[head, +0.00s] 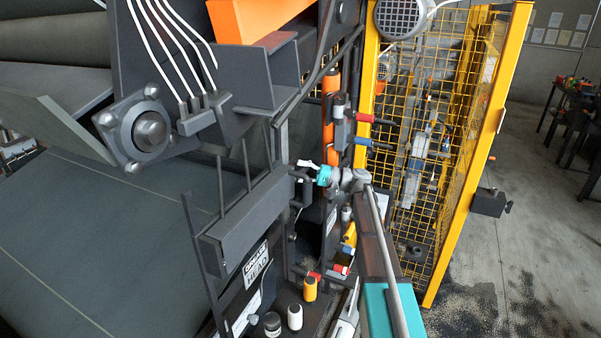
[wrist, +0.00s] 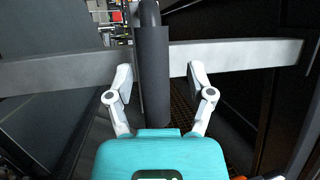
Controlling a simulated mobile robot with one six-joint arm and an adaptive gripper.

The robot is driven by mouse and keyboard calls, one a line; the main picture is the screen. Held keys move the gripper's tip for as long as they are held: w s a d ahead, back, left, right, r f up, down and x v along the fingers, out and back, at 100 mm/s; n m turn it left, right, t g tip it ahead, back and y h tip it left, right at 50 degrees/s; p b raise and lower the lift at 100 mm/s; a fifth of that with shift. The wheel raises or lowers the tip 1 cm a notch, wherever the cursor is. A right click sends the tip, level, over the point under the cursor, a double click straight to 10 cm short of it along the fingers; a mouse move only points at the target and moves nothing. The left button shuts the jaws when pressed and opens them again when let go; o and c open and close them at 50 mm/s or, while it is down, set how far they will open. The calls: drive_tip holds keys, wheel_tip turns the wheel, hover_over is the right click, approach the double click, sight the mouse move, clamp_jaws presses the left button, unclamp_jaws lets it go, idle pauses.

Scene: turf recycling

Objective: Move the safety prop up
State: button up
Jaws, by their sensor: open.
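In the wrist view, a dark upright cylindrical handle (wrist: 152,75) with a bend at its top stands between the fingers of my gripper (wrist: 160,76). It looks like part of the safety prop, though the frames do not make this certain. The fingers are open, one on each side of it, with a visible gap at each side. In the head view, my gripper (head: 306,164) is at a dark bracket-like handle (head: 299,189) beside a long dark grey box beam (head: 243,216). The fingertips are small there, and contact cannot be told.
A light grey bar (wrist: 235,56) crosses behind the handle in the wrist view. A yellow mesh guard (head: 430,130) stands to the right of my arm. Bottles and a grease head sign (head: 256,265) are below. Open floor (head: 520,240) lies at far right.

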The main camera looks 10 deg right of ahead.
drive_tip(key=shift+f, duration=0.25)
